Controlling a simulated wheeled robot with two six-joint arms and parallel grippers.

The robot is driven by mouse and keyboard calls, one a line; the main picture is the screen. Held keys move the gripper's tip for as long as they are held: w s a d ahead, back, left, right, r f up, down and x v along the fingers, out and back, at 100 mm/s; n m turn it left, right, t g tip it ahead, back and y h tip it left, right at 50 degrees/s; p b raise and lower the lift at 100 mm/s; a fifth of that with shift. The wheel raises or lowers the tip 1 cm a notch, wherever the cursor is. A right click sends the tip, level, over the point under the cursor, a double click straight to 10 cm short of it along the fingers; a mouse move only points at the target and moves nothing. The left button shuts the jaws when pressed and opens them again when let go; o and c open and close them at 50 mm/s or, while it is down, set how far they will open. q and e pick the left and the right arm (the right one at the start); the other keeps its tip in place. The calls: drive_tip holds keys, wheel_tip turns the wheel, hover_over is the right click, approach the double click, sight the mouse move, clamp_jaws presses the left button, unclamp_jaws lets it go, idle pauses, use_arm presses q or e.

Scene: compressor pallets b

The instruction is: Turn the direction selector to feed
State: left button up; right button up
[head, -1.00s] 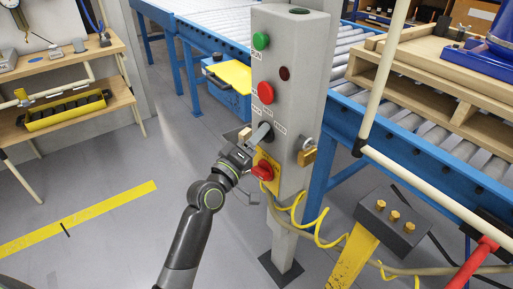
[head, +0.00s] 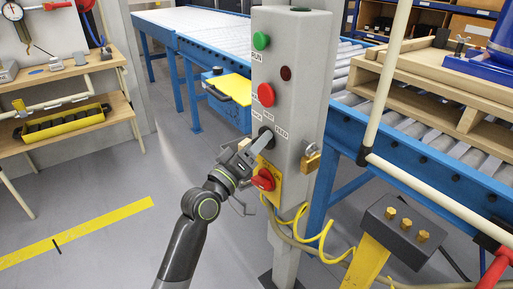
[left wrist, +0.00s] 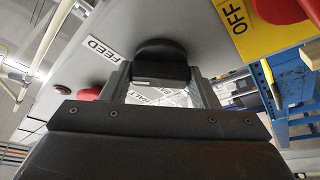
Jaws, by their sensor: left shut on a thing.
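The direction selector is a black knob (head: 265,131) on the front of the grey control post (head: 290,95), below the red button. A FEED label (head: 281,133) is at its right. My left gripper (head: 257,145) is at the selector, coming from the lower left. In the left wrist view the black knob (left wrist: 162,65) sits between the two fingertips (left wrist: 160,85), which are shut on it. There the FEED label (left wrist: 102,47) lies left of the knob, and a HALT label shows partly between the fingers. My right gripper is not in view.
A red rotary switch (head: 263,180) on a yellow plate is just below my left gripper. A brass padlock (head: 311,160) hangs on the post's right side. A yellow coiled cable (head: 318,236) hangs below. A roller conveyor (head: 430,150) stands behind; open floor lies left.

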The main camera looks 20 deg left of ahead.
use_arm(q)
drive_tip(key=shift+f, duration=0.15)
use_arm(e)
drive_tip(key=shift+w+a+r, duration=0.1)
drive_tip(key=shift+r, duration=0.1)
use_arm(q)
drive_tip(key=o, duration=1)
drive_tip(key=shift+b+v, duration=1.1)
drive_tip(key=shift+v, duration=7.55)
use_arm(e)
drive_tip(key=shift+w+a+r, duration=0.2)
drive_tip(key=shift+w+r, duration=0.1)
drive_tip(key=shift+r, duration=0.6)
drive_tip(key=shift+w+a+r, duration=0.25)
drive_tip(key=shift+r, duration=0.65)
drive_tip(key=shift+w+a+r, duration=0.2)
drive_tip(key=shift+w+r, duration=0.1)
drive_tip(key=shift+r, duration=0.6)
